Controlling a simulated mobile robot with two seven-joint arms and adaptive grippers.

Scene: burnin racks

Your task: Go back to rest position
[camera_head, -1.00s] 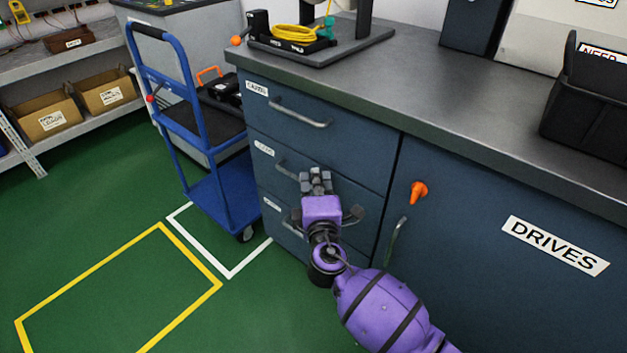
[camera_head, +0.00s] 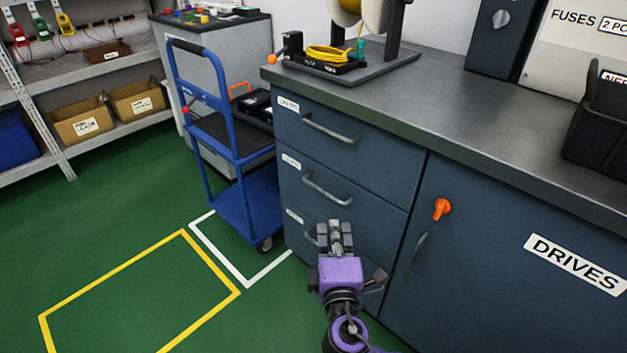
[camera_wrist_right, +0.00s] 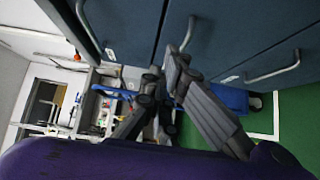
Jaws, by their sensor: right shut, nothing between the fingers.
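My right gripper (camera_head: 336,232) is purple with grey fingers. It is shut and empty in front of the lowest drawer of the blue cabinet (camera_head: 375,215). In the right wrist view its fingers (camera_wrist_right: 168,80) come together close to a drawer handle (camera_wrist_right: 190,35); whether they touch it I cannot tell. The drawers look closed. The gripper hides part of the lowest drawer and its handle. My left gripper is not in view.
A blue trolley (camera_head: 243,205) stands left of the cabinet. The DRIVES door (camera_head: 520,270) with its orange knob (camera_head: 441,209) is at right. A shelf with cardboard boxes (camera_head: 80,122) is at far left. Green floor (camera_head: 110,220) is clear around the yellow outline.

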